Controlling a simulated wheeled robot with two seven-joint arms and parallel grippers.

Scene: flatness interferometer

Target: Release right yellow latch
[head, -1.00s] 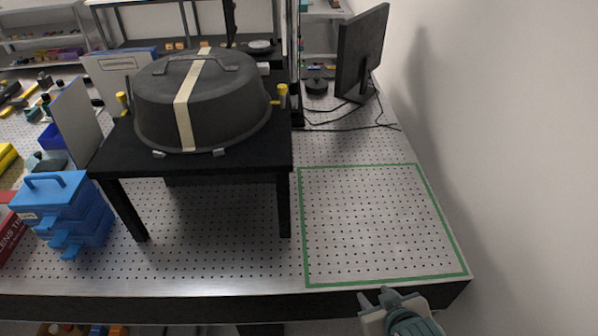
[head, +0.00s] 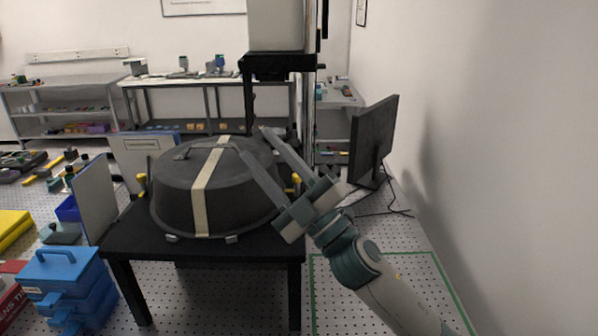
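The right yellow latch (head: 296,181) is at the right edge of the black table, beside the dark round cover (head: 172,196). The left yellow latch (head: 142,184) stands at the cover's left. My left gripper is out of view.
The cover stands on a black table (head: 125,240). A monitor (head: 373,140) with cables stands at the right, near the wall. A vertical column rises behind the cover. Blue boxes (head: 62,275) are at the left.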

